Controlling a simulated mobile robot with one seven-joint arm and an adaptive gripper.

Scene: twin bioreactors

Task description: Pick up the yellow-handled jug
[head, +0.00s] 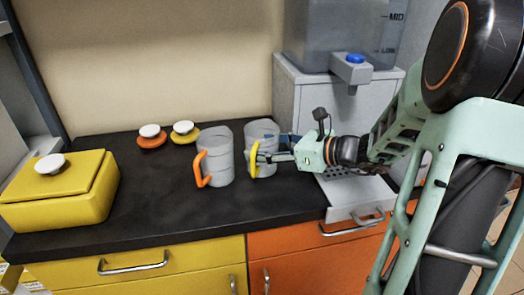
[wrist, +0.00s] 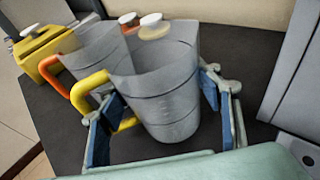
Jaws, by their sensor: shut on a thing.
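The yellow-handled jug (head: 262,133) is a clear grey, ringed vessel at the back of the dark counter, its yellow handle (head: 254,160) facing left and front. It looks upright, on or very close to the counter; I cannot tell if there is a gap below it. In the wrist view the jug (wrist: 165,88) fills the middle. My gripper (head: 272,150) reaches in from the right and is shut on the jug's body. In the wrist view my gripper (wrist: 162,98) has one blue-padded finger on each side, the left one close beside the handle.
An orange-handled jug (head: 217,158) stands close on the left. An orange lid (head: 151,139) and a yellow lid (head: 184,134) lie behind it. A yellow box (head: 62,202) is at far left. A grey dispenser (head: 296,100) with a blue button stands right. Front counter is clear.

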